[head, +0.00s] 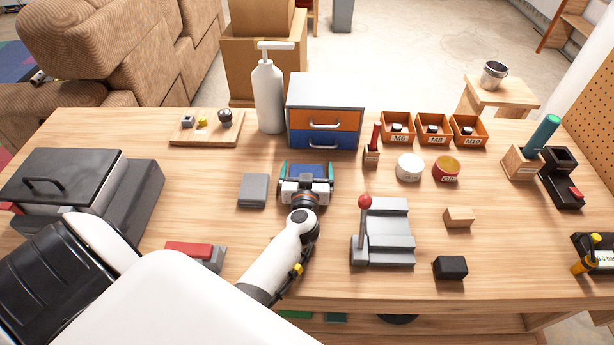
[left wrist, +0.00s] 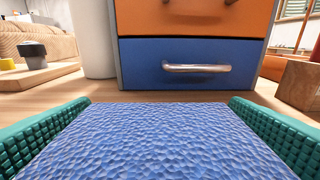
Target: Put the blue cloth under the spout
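The blue cloth (left wrist: 160,140) has a dimpled surface and fills the space between the teal finger pads of my left gripper in the left wrist view. Its sides meet both pads, so the gripper appears shut on it. In the head view my left gripper (head: 306,172) is low over the table, just in front of the drawer unit, with a little blue showing between the fingers. The white pump bottle (head: 268,98) stands behind and left of the gripper, its spout (head: 276,45) on top. The cloth is not under the spout. My right gripper is out of view.
The drawer unit (head: 325,112) stands close ahead, right of the bottle. A wooden board with knobs (head: 207,128) lies left of the bottle. A grey block (head: 254,190) lies left of the gripper; a lever device (head: 385,235) stands at right. Table between board and grey block is clear.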

